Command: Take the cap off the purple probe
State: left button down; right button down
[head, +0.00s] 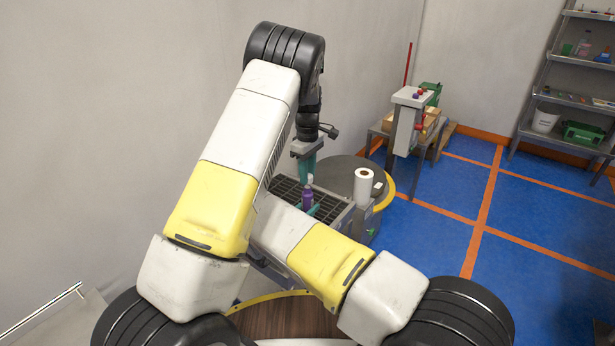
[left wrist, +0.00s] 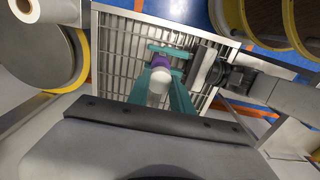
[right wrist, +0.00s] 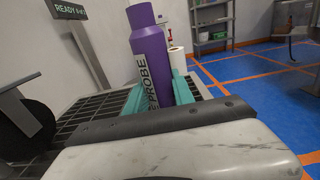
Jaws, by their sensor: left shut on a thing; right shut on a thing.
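The purple probe (head: 307,199) stands upright above the black grating. Its lettered side fills the middle of the right wrist view (right wrist: 151,66). My right gripper (right wrist: 157,98) is shut around its body, one teal finger on each side. In the head view the left gripper (head: 306,173) is directly over the probe.
The grating (head: 286,187) lies beneath. A white paper roll (head: 363,187) stands on a round grey table (head: 340,172) to the right. A "READY" display (right wrist: 67,10) shows in the right wrist view. A wall is close on the left; blue floor lies open at right.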

pick_arm(q)
jog(key=shift+r, duration=0.1)
jog(key=shift+r, duration=2)
pick_arm(e)
jog(key=c, duration=1)
grip_release()
